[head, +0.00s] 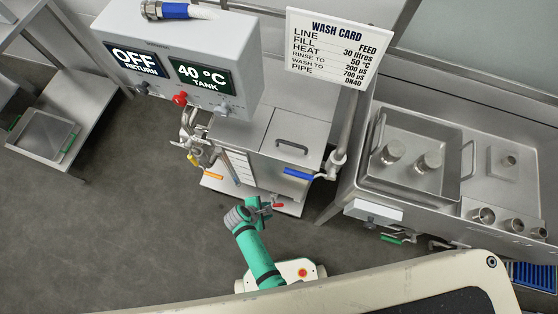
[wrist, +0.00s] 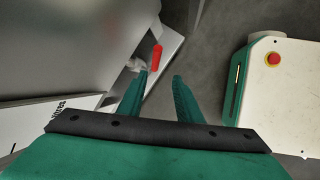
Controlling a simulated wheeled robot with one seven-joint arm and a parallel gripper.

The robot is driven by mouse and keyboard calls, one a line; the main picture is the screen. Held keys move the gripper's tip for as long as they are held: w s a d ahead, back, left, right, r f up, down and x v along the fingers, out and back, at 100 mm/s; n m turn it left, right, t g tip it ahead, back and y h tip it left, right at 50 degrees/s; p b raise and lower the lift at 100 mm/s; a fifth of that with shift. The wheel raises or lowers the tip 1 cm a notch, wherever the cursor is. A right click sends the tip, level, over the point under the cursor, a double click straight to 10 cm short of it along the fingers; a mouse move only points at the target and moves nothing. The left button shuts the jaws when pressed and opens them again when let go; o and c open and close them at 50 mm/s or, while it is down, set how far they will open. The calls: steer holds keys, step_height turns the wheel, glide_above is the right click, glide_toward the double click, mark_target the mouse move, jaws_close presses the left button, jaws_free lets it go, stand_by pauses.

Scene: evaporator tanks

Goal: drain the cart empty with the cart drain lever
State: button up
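The steel cart (head: 282,140) stands in the middle of the head view, with a handled lid on top. A red lever (head: 279,206) sits low on its front; it also shows in the wrist view (wrist: 157,57) on a pale fitting. I take it to be the cart drain lever. My gripper (head: 264,207) is low, just left of the red lever. In the wrist view my gripper (wrist: 161,77) is open, its two green fingers apart with nothing between them. The red lever lies just beyond the fingertips; I cannot tell whether they touch. The cart's inside is hidden.
The control box (head: 180,50) reads OFF RETURN and 40 °C TANK. A wash card (head: 335,45) hangs behind.

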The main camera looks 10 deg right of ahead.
mark_target(279, 205)
steer(key=shift+n+t, duration=0.3)
steer(key=shift+t, duration=0.1)
steer(key=x, duration=0.3)
steer(key=d+x, duration=0.1)
steer(key=x, duration=0.3)
steer(key=d+r+x, duration=0.1)
steer(key=x, duration=0.2)
steer(key=shift+w+d+f, duration=0.1)
steer(key=shift+w+f, duration=0.05)
steer(key=shift+f, duration=0.25)
jaws_close()
